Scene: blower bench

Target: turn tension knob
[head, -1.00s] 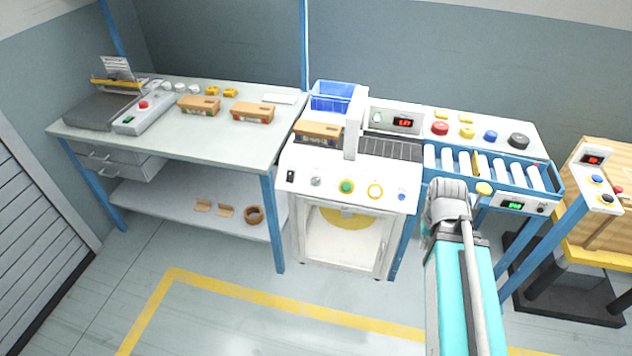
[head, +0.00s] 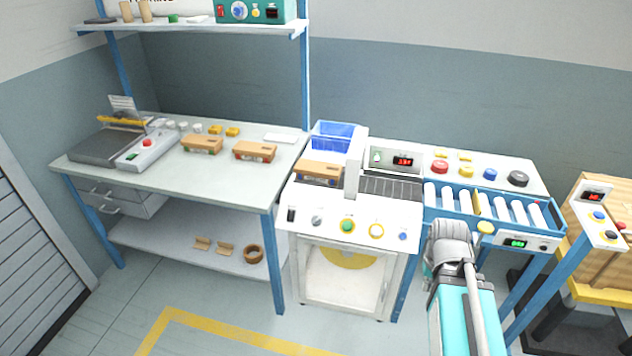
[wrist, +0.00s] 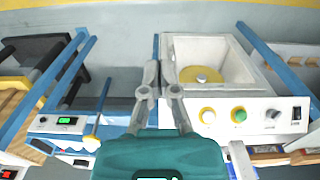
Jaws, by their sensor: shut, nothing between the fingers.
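The white strapping machine stands in the middle of the head view, its front panel (head: 350,237) facing me. A grey round knob (head: 317,220) sits on that panel between a black switch and a green button. I cannot read a label naming it the tension knob. The same grey knob shows in the wrist view (wrist: 272,114), right of the green and yellow buttons. My gripper (wrist: 160,64) is shut and empty in the wrist view, its fingers beside the machine's open cavity and well left of the knob. In the head view my arm hides the fingers.
A roller conveyor (head: 495,210) with a small display adjoins the machine on the right. A workbench (head: 225,170) with small cartons and a sealer is at left. A teal box with dials (head: 262,11) sits on the upper shelf.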

